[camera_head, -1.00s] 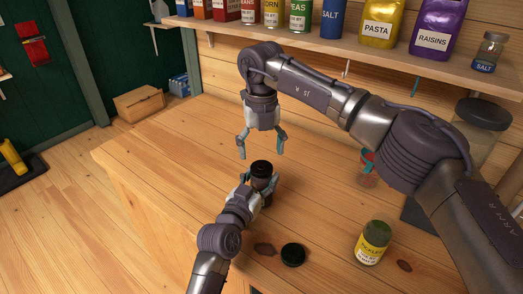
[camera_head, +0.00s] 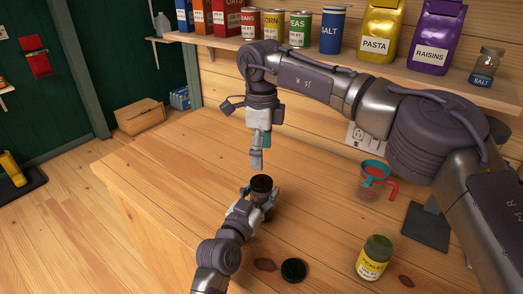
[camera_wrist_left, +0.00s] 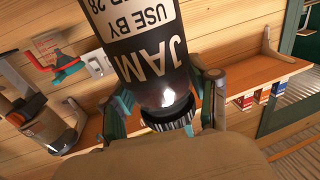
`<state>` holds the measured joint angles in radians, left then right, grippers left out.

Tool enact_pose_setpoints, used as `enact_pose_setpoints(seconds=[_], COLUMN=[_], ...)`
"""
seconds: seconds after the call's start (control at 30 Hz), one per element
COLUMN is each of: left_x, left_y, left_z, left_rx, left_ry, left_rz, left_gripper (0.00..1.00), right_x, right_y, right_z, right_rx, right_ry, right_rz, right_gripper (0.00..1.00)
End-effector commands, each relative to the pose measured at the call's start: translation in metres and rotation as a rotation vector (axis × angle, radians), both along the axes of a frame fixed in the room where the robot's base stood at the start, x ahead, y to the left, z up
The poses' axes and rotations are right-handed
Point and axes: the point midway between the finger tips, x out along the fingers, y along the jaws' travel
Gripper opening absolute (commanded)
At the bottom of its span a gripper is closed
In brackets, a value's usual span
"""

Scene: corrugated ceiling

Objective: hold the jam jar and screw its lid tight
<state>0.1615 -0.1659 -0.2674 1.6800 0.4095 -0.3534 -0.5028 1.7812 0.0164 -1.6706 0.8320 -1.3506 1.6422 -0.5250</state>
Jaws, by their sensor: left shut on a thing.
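The dark jam jar (camera_head: 267,198) stands upright near the middle of the wooden worktop, with a dark top (camera_head: 261,183). My left gripper (camera_head: 254,197) is shut around it from the near side. In the left wrist view the jar (camera_wrist_left: 140,45) shows its white JAM label, and a black ridged ring (camera_wrist_left: 180,118) sits at one end between the fingers. How tightly this ring sits cannot be told. My right gripper (camera_head: 257,160) points down just above the jar, apart from it, seen edge-on, so its opening cannot be told.
A loose black round lid (camera_head: 293,270) lies on the worktop (camera_head: 170,180) in front of the jar. A pickles jar (camera_head: 374,260) and a measuring cup (camera_head: 374,182) stand to the right. A shelf (camera_head: 340,52) with cans and bags runs behind. The worktop's left is clear.

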Motion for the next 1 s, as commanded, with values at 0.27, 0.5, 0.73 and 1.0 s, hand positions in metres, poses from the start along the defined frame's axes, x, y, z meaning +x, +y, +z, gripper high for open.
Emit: enact_pose_setpoints(seconds=[0.27, 0.5, 0.73, 1.0], left_x=[0.0, 0.0, 0.0, 0.0], left_y=[0.0, 0.0, 0.0, 0.0], left_z=[0.0, 0.0, 0.0, 0.0], left_rx=[0.0, 0.0, 0.0, 0.0], left_ry=[0.0, 0.0, 0.0, 0.0], left_rz=[0.0, 0.0, 0.0, 0.0], left_gripper=[0.0, 0.0, 0.0, 0.0], right_x=[0.0, 0.0, 0.0, 0.0], right_y=[0.0, -0.001, -0.001, 0.0], right_z=[-0.001, -0.027, -0.061, -0.08], right_rx=[0.0, -0.001, -0.001, 0.0], right_ry=[0.0, 0.002, 0.001, -0.001], right_rz=[-0.001, -0.002, -0.004, -0.004], right_gripper=[0.78, 0.78, 0.78, 0.78])
